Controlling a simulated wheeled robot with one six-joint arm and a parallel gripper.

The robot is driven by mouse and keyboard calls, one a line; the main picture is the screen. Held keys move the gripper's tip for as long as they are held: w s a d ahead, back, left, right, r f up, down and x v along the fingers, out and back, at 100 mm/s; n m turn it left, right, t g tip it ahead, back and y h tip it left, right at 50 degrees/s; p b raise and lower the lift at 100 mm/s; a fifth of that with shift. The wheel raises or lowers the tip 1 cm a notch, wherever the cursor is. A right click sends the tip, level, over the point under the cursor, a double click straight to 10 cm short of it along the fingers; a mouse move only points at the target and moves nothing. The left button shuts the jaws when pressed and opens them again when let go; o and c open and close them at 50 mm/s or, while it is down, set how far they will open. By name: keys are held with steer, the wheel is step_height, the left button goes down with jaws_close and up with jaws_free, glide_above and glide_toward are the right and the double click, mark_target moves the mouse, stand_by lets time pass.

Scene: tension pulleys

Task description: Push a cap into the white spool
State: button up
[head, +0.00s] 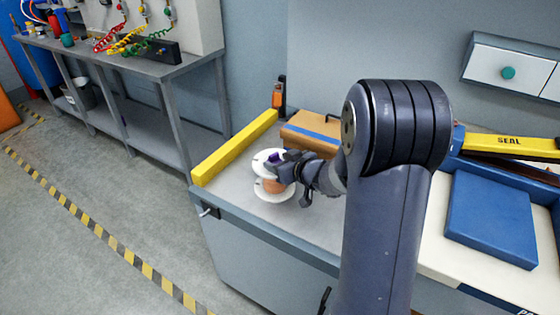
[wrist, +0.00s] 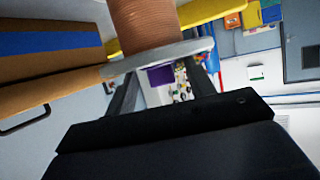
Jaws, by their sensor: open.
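The white spool (head: 273,191) stands upright on the grey bench top, with pale flanges and a copper-orange winding (head: 272,184). In the wrist view its winding (wrist: 145,20) and one flange (wrist: 180,52) show large and close. A purple cap (head: 275,158) sits at the spool's upper flange; it also shows in the wrist view (wrist: 160,75), against the flange and between my fingers. How deep it sits in the spool cannot be told. My gripper (head: 281,167) is open at the top of the spool, its fingers on either side of the cap.
A yellow bar (head: 235,148) runs along the bench's left edge. A brown case with a blue stripe (head: 312,133) lies just behind the spool. A blue tray (head: 491,217) and a yellow "SEAL" bar (head: 510,142) are at right. My arm hides the bench middle.

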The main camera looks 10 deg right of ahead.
steer(key=shift+d, duration=0.1)
steer(key=shift+s+d+r, duration=0.1)
steer(key=shift+s+r, duration=0.15)
steer(key=shift+s, duration=0.05)
steer(key=p+v, duration=0.2)
steer(key=v, duration=0.7)
steer(key=shift+s+d, duration=0.15)
steer(key=shift+s, duration=0.25)
steer(key=b+x, duration=0.2)
steer(key=x, duration=0.8)
steer(key=shift+w, duration=0.35)
steer(key=shift+r+p, duration=0.3)
steer(key=shift+r, duration=0.15)
steer(key=shift+f, duration=0.1)
